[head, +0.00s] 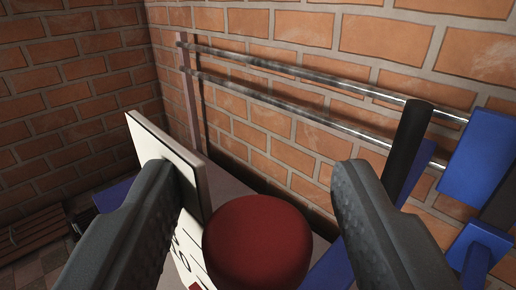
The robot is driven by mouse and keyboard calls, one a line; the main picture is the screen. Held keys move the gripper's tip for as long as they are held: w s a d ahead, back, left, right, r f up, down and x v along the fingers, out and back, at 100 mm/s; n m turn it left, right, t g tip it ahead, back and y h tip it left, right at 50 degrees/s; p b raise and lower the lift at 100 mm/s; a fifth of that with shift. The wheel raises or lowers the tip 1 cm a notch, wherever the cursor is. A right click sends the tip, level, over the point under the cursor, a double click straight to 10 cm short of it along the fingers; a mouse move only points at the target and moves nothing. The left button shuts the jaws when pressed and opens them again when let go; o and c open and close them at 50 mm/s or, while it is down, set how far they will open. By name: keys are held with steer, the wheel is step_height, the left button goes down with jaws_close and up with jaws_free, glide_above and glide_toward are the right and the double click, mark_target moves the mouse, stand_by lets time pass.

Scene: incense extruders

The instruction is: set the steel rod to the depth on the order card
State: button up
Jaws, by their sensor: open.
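Two shiny steel rods, an upper rod (300,74) and a lower rod (290,106), run along the brick wall from a post at the left to blue parts at the right. I cannot tell which one the task means. A white panel (193,165) with black marks low on its face stands tilted at the left; its writing is mostly hidden and unreadable. A dark red round knob or cap (257,240) sits low in the middle. My gripper (250,172) is open and empty, its dark fingers either side of the red piece; the left finger partly covers the panel.
Blue blocks (481,152) and a black bar (408,140) stand close at the right, beyond the right finger. An upright post (188,97) stands by the wall. Brick walls close off the back and left. A wooden pallet-like stack (32,236) lies at the lower left.

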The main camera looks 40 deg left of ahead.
steer(key=shift+w+a, duration=0.15)
jaws_close()
step_height(320, 180, up, 6)
steer(key=p, duration=0.4)
steer(key=shift+r+p, duration=0.1)
steer(key=shift+p, duration=0.2)
jaws_free()
